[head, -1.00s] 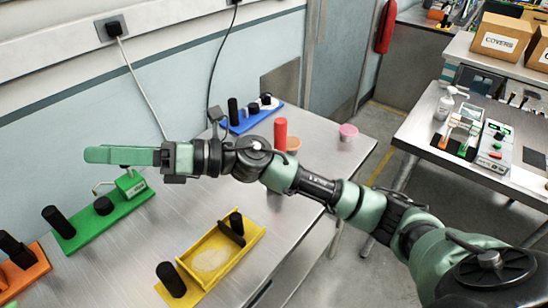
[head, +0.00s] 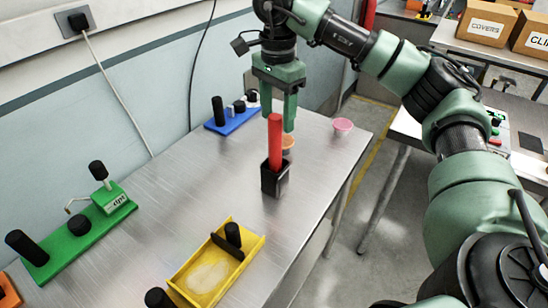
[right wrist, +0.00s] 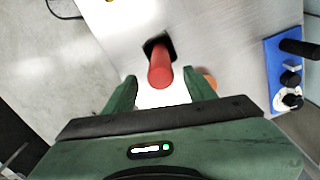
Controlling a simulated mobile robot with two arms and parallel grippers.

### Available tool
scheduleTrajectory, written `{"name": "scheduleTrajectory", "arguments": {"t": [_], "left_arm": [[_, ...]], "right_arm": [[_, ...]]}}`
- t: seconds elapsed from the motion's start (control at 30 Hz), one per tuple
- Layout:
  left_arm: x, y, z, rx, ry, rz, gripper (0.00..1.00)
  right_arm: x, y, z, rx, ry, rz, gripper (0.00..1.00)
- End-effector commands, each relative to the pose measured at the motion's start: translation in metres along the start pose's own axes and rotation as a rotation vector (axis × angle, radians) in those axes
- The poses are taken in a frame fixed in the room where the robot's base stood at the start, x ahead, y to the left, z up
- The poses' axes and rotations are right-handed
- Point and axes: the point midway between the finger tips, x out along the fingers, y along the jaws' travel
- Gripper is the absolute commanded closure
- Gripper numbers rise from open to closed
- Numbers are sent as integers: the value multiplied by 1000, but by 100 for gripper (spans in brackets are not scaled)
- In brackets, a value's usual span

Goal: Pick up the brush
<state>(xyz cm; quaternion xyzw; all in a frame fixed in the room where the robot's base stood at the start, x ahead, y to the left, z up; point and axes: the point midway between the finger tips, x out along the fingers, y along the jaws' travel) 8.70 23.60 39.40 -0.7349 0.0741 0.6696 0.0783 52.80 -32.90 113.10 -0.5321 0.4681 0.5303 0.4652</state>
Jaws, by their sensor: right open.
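The brush shows as a red handle (head: 275,143) standing upright in a black square holder (head: 274,180) on the metal table. Its lower end is hidden inside the holder. In the right wrist view the red handle (right wrist: 160,70) is seen nearly end-on, with the dark holder (right wrist: 157,43) behind it. My right gripper (head: 279,115) points down, open and empty, with its fingers at the height of the handle's top. In the right wrist view the handle lies in line with the gap between the fingertips (right wrist: 160,88). My left gripper is not in view.
A blue module (head: 232,122) and a pink cup (head: 343,125) stand farther back, with an orange cup (head: 287,142) behind the handle. A green module (head: 80,232) is at left and a yellow tray module (head: 176,281) in front. The table between them is clear.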

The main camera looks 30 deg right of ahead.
Motion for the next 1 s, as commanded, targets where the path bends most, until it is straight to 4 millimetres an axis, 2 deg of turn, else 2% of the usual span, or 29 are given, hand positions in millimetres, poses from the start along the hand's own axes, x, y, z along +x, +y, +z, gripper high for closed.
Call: {"name": "scheduleTrajectory", "arguments": {"t": [0.27, 0.4, 0.7, 0.9, 1.0], "left_arm": [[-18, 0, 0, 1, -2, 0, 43], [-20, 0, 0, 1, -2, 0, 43], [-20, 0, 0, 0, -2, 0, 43], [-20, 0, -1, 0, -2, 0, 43], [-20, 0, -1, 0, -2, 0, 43]], "right_arm": [[35, 0, 4, -1, -2, 3, 45], [54, 0, 4, -1, -3, 1, 45], [60, -1, 5, -1, -4, -2, 45], [59, -1, 5, -1, -4, -2, 100], [59, -1, 5, -1, -4, -2, 100]]}}
